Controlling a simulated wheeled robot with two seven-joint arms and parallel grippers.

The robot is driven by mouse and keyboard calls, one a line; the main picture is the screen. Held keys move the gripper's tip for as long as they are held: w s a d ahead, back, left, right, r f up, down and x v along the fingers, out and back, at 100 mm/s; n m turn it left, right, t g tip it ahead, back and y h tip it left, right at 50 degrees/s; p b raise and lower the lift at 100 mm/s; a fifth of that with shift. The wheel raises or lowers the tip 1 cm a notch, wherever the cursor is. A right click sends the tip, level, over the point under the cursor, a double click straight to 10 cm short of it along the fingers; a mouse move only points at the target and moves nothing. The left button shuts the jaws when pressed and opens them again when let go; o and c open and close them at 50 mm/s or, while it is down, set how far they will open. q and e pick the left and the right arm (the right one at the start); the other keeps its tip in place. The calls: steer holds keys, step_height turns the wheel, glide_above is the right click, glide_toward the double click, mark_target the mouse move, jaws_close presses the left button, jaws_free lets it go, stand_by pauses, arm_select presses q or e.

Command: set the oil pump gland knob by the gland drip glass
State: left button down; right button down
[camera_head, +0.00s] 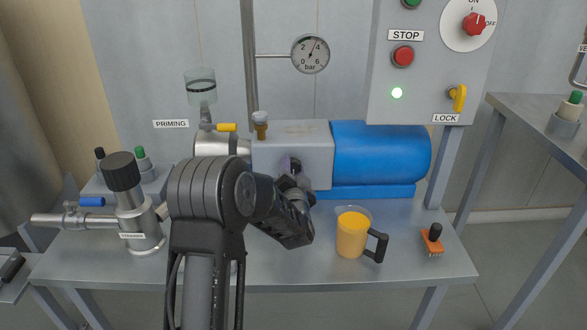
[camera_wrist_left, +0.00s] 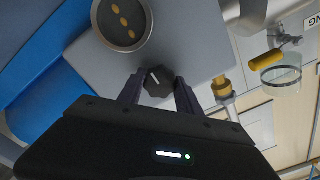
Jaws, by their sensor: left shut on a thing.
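The gland knob (camera_wrist_left: 158,82), small, black and faceted with a white pointer line, is on the grey pump housing (camera_head: 310,135). My left gripper (camera_wrist_left: 159,88) is shut on the knob, one finger on each side of it. In the head view my left gripper (camera_head: 294,178) is at the housing's front face, and my arm hides the knob. The gland drip glass (camera_wrist_left: 122,20) is a round metal-rimmed window beside the knob in the left wrist view. It shows several amber drops on a dark ground. My right gripper is not in view.
A jug of yellow oil (camera_head: 352,235) and an orange block with a black knob (camera_head: 432,240) stand on the bench at right. A strainer (camera_head: 135,215) with a black cap is at left. A blue motor (camera_head: 380,152), priming cup (camera_head: 200,88) and gauge (camera_head: 310,54) are behind.

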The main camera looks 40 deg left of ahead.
arm_select(q)
steer(key=c, duration=0.8)
jaws_free()
steer(key=p+v, duration=0.1)
steer(key=v, duration=0.6)
steer(key=shift+s+d, duration=0.3)
